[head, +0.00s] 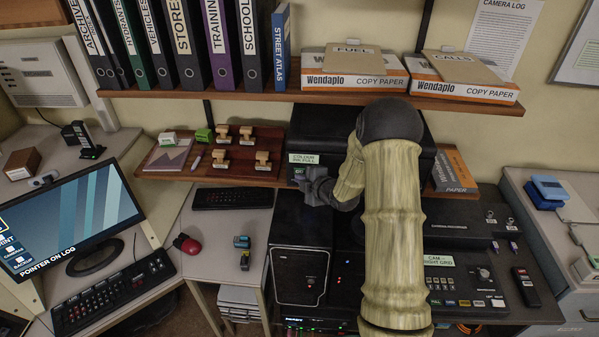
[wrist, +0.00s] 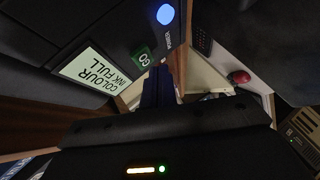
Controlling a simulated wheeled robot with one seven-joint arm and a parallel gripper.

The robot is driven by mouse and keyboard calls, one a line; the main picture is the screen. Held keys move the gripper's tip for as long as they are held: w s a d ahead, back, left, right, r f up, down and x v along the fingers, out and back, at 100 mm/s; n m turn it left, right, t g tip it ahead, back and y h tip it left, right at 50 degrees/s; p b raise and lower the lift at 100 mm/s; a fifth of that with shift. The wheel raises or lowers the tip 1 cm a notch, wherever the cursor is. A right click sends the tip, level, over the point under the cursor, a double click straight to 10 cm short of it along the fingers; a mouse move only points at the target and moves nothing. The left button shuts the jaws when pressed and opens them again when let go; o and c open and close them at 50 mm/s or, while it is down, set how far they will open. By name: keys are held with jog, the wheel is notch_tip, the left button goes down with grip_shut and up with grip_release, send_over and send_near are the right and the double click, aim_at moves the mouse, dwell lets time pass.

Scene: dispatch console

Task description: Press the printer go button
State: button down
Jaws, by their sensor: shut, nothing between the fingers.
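The black printer (head: 310,125) stands on the wooden shelf, with a pale "COLOUR INK FULL" label (head: 303,158) on its front. In the wrist view the label (wrist: 97,70) and a small green GO label (wrist: 143,57) show on the printer's dark front. A round blue button (wrist: 165,14), which looks lit, is beside the GO label. My gripper (head: 314,184) is in front of the printer's lower left front and hides part of it in the head view. In the wrist view its fingers (wrist: 158,84) are shut and empty, below the GO label and apart from the blue button.
A wooden shelf (head: 235,172) with stamps extends left of the printer. Binders and paper boxes (head: 352,65) sit on the shelf above. Below are a black computer tower (head: 300,250), a keyboard (head: 232,197), and a red mouse (head: 187,244), also in the wrist view (wrist: 240,77).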

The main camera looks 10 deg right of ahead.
jog(key=shift+w, duration=0.15)
dwell(0.6)
jog(key=shift+w+d+b, duration=0.15)
jog(key=shift+w+b, duration=0.1)
jog(key=shift+b, duration=0.05)
